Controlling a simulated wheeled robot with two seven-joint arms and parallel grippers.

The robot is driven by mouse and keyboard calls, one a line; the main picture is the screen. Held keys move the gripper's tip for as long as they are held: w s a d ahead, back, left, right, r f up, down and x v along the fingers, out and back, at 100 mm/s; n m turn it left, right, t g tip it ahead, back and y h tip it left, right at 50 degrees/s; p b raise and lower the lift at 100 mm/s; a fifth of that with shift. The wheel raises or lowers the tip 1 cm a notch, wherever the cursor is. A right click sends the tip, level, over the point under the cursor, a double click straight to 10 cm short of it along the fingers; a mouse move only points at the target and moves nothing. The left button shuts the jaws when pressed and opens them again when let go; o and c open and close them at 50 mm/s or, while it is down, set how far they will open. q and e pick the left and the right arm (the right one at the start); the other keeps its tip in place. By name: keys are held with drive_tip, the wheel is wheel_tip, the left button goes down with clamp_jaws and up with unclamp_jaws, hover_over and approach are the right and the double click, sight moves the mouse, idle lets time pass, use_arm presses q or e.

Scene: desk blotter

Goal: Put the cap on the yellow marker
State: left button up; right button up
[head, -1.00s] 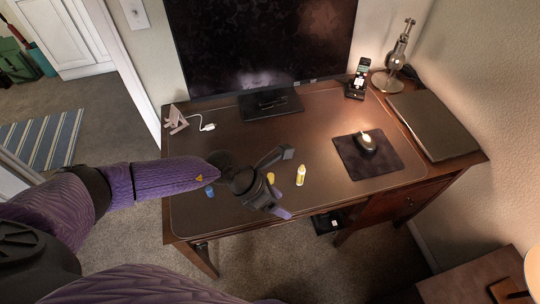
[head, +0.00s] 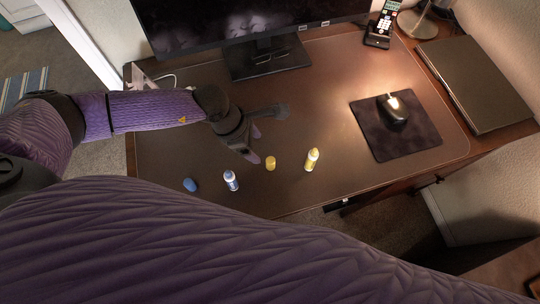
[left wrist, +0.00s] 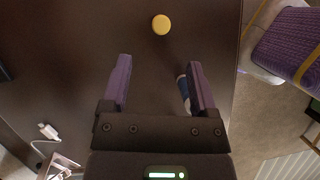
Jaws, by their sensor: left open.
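The yellow marker (head: 312,161) stands upright near the desk's front edge. A short yellow cap (head: 270,163) sits on the desk to its left; a round yellow top, which looks like this cap, shows in the left wrist view (left wrist: 161,25), beyond the fingertips. A white and blue marker (head: 231,181) stands to the left of the yellow cap, and a blue cap (head: 190,185) lies further left. My left gripper (head: 267,134) is open and empty, just behind the yellow cap; its spread fingers show in the left wrist view (left wrist: 160,62). My right gripper is out of view.
A dark mouse pad (head: 415,139) with a mouse (head: 392,110) lies to the right. The monitor stand (head: 265,60) is behind. A phone (head: 380,25) and a closed laptop-like slab (head: 474,82) are at the back right. The desk between markers and mouse pad is clear.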

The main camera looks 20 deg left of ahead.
sight(270, 160)
use_arm(q)
drive_tip(key=b+x, duration=0.3)
drive_tip(key=x, duration=0.7)
drive_tip(key=shift+r, duration=0.2)
clamp_jaws()
